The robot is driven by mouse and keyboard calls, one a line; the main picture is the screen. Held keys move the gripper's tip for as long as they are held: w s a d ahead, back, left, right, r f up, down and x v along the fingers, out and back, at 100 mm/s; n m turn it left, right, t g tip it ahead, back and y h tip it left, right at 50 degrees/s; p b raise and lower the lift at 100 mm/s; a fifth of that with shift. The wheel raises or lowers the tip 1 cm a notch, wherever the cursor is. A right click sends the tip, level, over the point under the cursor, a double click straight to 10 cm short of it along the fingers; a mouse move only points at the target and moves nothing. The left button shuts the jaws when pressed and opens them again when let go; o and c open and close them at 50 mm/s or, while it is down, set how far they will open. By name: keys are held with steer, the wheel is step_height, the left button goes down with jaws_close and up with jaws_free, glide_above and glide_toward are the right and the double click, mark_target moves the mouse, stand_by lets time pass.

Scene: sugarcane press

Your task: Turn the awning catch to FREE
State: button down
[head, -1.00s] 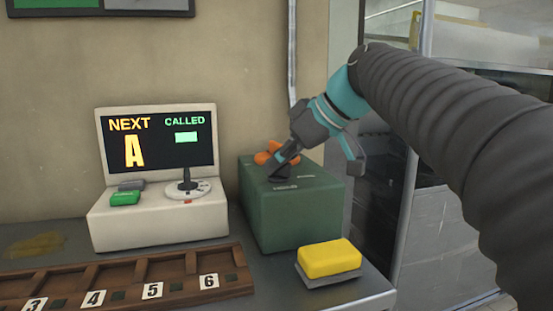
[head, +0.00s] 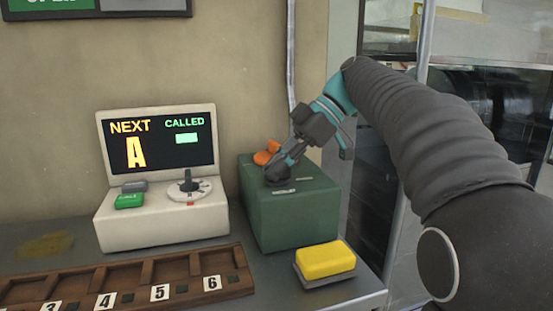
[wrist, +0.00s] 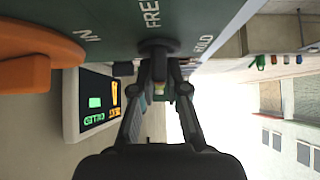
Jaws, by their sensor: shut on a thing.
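The awning catch is a small dark knob (wrist: 158,46) on top of a green box (head: 293,219). In the wrist view it sits between the printed words FREE (wrist: 152,15) and HOLD (wrist: 203,43). My gripper (head: 281,170) reaches down to the box top from the upper right. In the wrist view my gripper (wrist: 158,85) is shut on the knob, and its fingers lie on both sides of it. The fingers hide part of the knob, so I cannot tell exactly which word it points to.
An orange handle (head: 264,157) stands behind my gripper on the same box, close by. A white console (head: 160,222) with a screen and small lever is at the left. A yellow block (head: 325,260) lies in front. A wooden numbered rack (head: 130,278) lies front left.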

steer(key=shift+n, duration=0.3)
stand_by(0.4)
steer(key=c, duration=1.2)
jaws_free()
